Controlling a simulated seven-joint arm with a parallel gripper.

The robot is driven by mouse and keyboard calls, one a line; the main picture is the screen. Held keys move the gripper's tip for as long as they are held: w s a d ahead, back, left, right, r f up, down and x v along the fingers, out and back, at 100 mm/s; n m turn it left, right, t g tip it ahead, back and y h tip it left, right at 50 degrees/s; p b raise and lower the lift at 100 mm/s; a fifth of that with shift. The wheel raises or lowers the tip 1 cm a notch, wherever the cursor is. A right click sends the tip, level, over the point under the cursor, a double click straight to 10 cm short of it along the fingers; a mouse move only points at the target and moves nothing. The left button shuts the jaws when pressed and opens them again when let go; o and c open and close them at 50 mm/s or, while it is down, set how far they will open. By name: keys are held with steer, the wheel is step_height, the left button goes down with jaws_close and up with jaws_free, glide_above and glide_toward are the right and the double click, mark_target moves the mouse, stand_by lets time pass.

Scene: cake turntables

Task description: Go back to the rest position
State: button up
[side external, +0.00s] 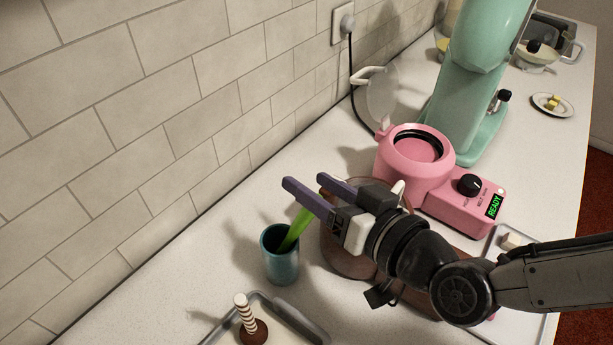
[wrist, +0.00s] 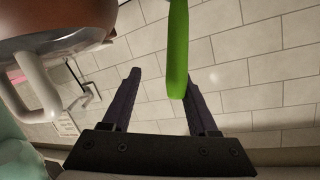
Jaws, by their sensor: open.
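My gripper (side external: 306,181) is open, its two dark purple fingers apart, and it points toward the tiled wall. It also shows in the wrist view (wrist: 163,80) with nothing held between the fingers. A green utensil (side external: 297,228) leans in a teal cup (side external: 281,262) just below and beyond the fingers. In the wrist view the green utensil (wrist: 178,50) passes close to one finger; I cannot tell whether they touch. A brown round thing (side external: 336,262) is partly hidden behind my gripper.
A pink machine (side external: 428,180) reading READY and a mint-green mixer (side external: 465,110) stand behind my arm. A tray (side external: 312,330) and a striped stick on a brown base (side external: 247,315) are at the front. In the wrist view a brown vessel (wrist: 60,18) with a pale handle is close.

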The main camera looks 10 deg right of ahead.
step_height(320, 180, up, 7)
steer(key=shift+s+d, duration=0.15)
steer(key=shift+s, duration=0.1)
stand_by(0.8)
steer(key=w+d+r+m+t+h, duration=0.2)
steer(key=w+d+r, duration=0.3)
steer(key=d, duration=0.5)
steer(key=w+d+r+m+t+h, duration=0.15)
steer(key=w+d+r, duration=0.25)
steer(key=d+r, duration=0.45)
steer(key=s+d+r, duration=0.1)
steer(key=s+d, duration=0.2)
steer(key=d, duration=0.8)
steer(key=s+d+f+n+g+h, duration=0.25)
steer(key=s+d+f, duration=0.35)
steer(key=s+d, duration=0.35)
steer(key=s+d+f+g+h, duration=0.1)
steer(key=s+d+f+g, duration=0.1)
steer(key=s+f+g, duration=0.2)
steer(key=s+d+f+g, duration=0.2)
steer(key=s+f+g, duration=0.2)
steer(key=s+f, duration=0.6)
steer(key=shift+s+d+f+h, duration=0.35)
steer(key=shift+s+h, duration=0.05)
steer(key=shift+s, duration=0.35)
